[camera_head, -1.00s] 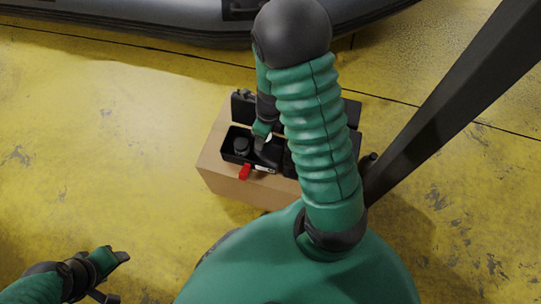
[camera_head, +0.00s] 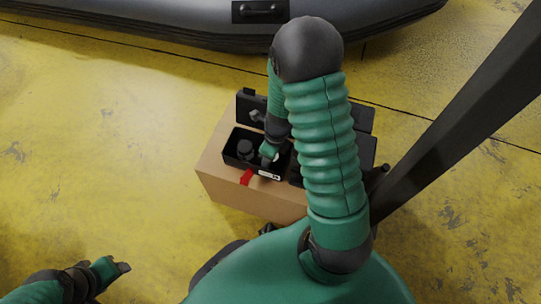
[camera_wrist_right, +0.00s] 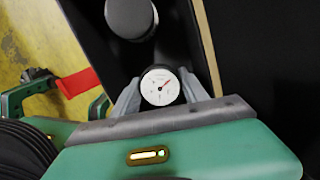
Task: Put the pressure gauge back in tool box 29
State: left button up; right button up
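The label is too small to read. The gauge is only a pale spot (camera_head: 275,157) there, at the box's right part. My left gripper (camera_head: 122,267) hangs over the floor at lower left, away from the box. Its finger gap is unclear.
A cardboard box (camera_head: 230,192) carries the tool box and a second black box (camera_head: 365,150), partly hidden by my right arm. A dark round item (camera_head: 245,148) stands inside the tool box. A red tag (camera_head: 246,177) hangs in front. A grey inflatable boat (camera_head: 180,22) lies behind.

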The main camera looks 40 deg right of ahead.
jog(key=shift+o, duration=0.7)
jog(key=shift+r+p, duration=0.3)
jog(key=shift+r, duration=0.1)
notch_tip(320, 180, up, 12)
jog(key=s+p, duration=0.1)
jog(key=p, duration=0.7)
pick_arm(q)
jog(key=w+v, duration=0.1)
jog(key=v, duration=0.7)
jog(key=shift+w+r, duration=0.3)
jog(key=shift+w, duration=0.05)
pick_arm(e)
jog(key=s+a+r+n, duration=0.1)
jog(key=a+r+n, duration=0.3)
jog(key=n, duration=1.2)
jog(key=s+a+r+n+t, duration=0.1)
jog(key=a+r+n, duration=0.3)
jog(key=a+n, duration=0.5)
jog(key=n, duration=0.7)
jog(key=shift+a+h, duration=0.3)
pick_arm(q)
jog(key=shift+c, duration=0.2)
pick_arm(e)
jog(key=shift+c, duration=0.2)
